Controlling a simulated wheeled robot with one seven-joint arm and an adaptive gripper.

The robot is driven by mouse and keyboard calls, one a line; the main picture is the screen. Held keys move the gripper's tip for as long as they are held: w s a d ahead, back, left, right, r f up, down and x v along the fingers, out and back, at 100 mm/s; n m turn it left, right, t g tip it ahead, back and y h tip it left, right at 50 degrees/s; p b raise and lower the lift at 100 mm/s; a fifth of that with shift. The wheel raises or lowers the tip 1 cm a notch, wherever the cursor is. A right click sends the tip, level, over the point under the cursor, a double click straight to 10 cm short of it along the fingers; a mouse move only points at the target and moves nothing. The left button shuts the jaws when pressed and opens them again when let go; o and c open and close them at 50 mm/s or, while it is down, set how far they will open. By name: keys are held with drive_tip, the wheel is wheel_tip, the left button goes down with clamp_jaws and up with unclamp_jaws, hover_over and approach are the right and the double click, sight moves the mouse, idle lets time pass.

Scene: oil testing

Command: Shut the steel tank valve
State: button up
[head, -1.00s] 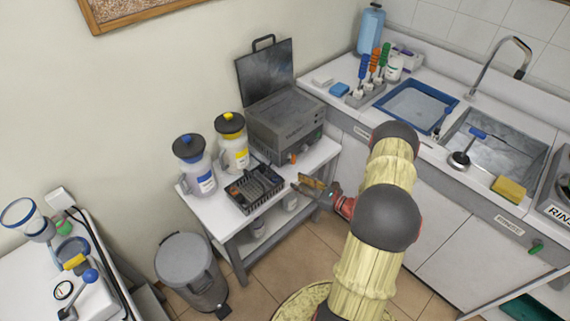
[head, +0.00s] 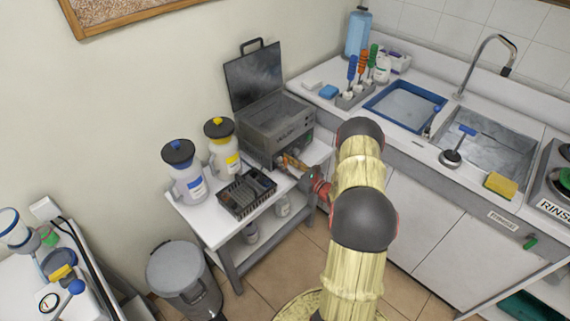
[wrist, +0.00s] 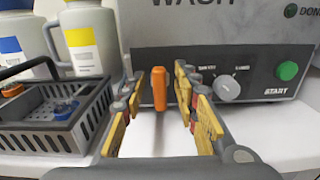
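The steel tank (head: 272,138) stands on the white side table with its dark lid (head: 253,75) raised. Its front fills the top of the wrist view (wrist: 215,35), with "WASH" lettering, a grey dial (wrist: 227,88) and a green START button (wrist: 287,71). The orange valve handle (wrist: 159,90) stands upright, left of the dial. My gripper (wrist: 157,84) is open, with its fingers left and right of the handle; I cannot tell whether they touch it. In the head view my gripper (head: 290,162) is at the tank's lower front, and the handle cannot be told apart there.
A dark basket (head: 246,193) sits left of my gripper. A grey bin (head: 180,270) is on the floor left of the table (head: 217,237). The sink counter (head: 415,150) lies to the right.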

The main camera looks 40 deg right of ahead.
drive_tip(key=c, duration=0.3)
drive_tip(key=c, duration=0.4)
clamp_jaws()
